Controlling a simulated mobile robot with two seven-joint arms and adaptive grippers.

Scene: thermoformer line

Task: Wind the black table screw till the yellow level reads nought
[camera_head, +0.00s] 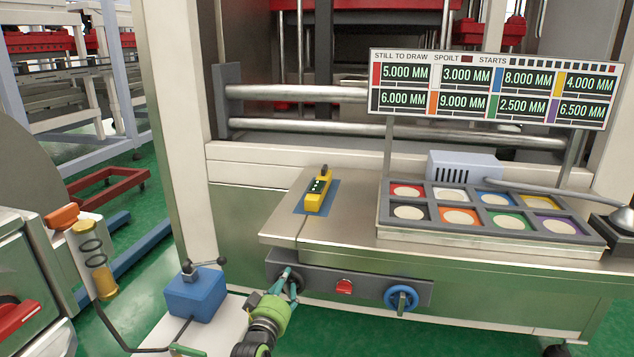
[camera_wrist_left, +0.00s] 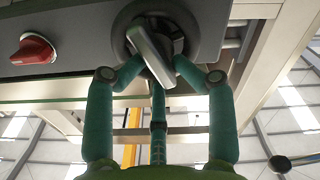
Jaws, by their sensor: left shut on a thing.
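The yellow level (camera_head: 318,192) lies on a blue patch on the left of the steel table; its reading is too small to make out. My left gripper (camera_head: 289,282) is at the left end of the grey panel under the table's front edge, and mostly covers the black table screw there. In the left wrist view the black table screw (camera_wrist_left: 178,42) has a dark round body with a pale bar across it. My left gripper's green fingers (camera_wrist_left: 160,72) are shut on it from both sides. My right gripper is not in view.
A red knob (camera_head: 344,286) and a blue handwheel (camera_head: 401,298) sit right of the screw on the panel. A tray (camera_head: 490,248) of coloured squares stands below a display board (camera_head: 488,88). A blue box (camera_head: 196,294) with a lever stands left of my gripper.

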